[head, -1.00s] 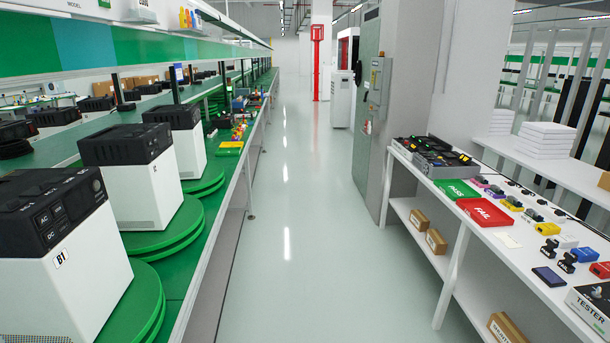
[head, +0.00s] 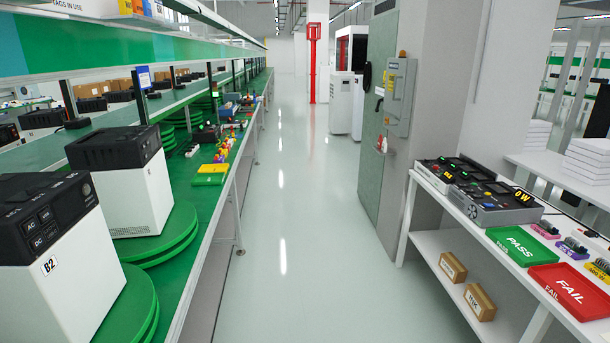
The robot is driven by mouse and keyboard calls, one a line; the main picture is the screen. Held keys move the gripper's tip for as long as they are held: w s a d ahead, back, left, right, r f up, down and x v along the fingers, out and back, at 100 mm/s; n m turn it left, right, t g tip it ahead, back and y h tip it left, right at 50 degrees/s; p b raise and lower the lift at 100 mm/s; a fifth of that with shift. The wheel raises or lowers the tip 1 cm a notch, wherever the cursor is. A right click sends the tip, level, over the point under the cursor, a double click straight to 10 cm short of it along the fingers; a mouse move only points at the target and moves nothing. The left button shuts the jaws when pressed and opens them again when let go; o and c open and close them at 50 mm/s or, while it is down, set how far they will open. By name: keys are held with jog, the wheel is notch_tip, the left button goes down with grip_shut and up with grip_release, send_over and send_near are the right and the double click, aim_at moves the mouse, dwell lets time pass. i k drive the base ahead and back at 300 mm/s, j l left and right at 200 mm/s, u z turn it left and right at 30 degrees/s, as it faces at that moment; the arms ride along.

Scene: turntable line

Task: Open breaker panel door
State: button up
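A grey-green electrical cabinet (head: 371,130) stands at the right of the aisle, ahead of me in the head view. A smaller grey panel box (head: 399,97) is mounted on its side, with labels on its front and an orange piece on top. The box's door looks shut, though its latch is too small to make out. A red and white tag (head: 381,145) hangs below it. I cannot tell which of the two is the breaker panel. My gripper is not in view.
The aisle floor (head: 290,230) is clear. The green turntable line (head: 185,235) with white and black units runs along the left. A white bench (head: 470,252) at right holds black testers, a green PASS tray (head: 524,245) and a red FAIL tray (head: 570,290).

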aim_at(395, 70)
jog(key=i, duration=1.75)
jog(key=i+z, duration=0.2)
jog(key=i, duration=0.25)
jog(key=i+j+z, duration=0.2)
jog(key=i, duration=0.2)
jog(key=i+j+z, duration=0.25)
jog(key=i, duration=0.2)
jog(key=i+j+z, duration=0.2)
jog(key=i, duration=0.2)
jog(key=i+j+z, duration=0.6)
jog(key=j, duration=0.2)
jog(key=i+j+z, duration=0.3)
jog(key=j, duration=0.2)
